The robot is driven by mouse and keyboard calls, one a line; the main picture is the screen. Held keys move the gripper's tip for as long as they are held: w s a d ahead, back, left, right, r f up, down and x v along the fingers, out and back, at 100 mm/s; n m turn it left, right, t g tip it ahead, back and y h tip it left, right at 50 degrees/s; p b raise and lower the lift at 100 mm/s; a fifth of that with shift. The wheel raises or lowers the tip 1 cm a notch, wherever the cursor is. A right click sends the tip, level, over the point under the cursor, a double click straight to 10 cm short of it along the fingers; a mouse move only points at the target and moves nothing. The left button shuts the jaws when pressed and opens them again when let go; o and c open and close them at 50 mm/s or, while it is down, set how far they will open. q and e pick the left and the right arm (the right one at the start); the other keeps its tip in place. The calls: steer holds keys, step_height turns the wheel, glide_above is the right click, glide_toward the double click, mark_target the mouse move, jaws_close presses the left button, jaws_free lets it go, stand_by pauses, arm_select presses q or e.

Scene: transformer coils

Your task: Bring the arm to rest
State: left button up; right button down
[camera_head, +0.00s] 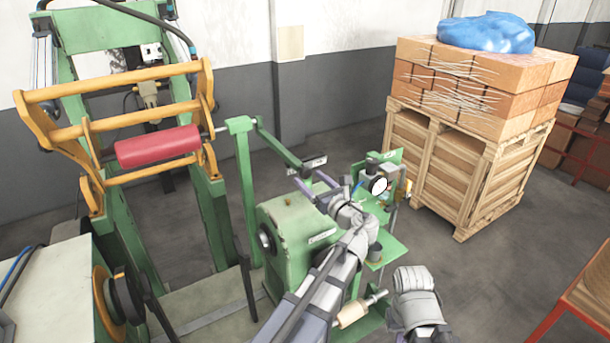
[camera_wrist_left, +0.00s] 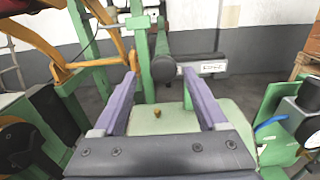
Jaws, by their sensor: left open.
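My left arm (camera_head: 325,285) reaches up from the bottom of the head view over the green winding machine (camera_head: 290,235). My left gripper (camera_head: 310,179) has two purple fingers, spread apart, above the far side of the machine's housing. In the left wrist view the gripper (camera_wrist_left: 160,85) is open, with nothing between its fingers. A green bar with a dark round end lies beyond the fingertips. Part of my right arm (camera_head: 414,297) shows at the bottom; its gripper is not visible.
A dial gauge (camera_head: 379,185) on a green bracket stands just right of my left gripper. A yellow frame with a red roller (camera_head: 158,147) is at left. A wooden crate (camera_head: 460,165) bears bricks at the right. Open floor lies between crate and machine.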

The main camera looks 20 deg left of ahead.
arm_select(q)
steer(key=shift+s+d, duration=0.25)
steer(key=shift+d, duration=0.05)
steer(key=shift+f, duration=0.1)
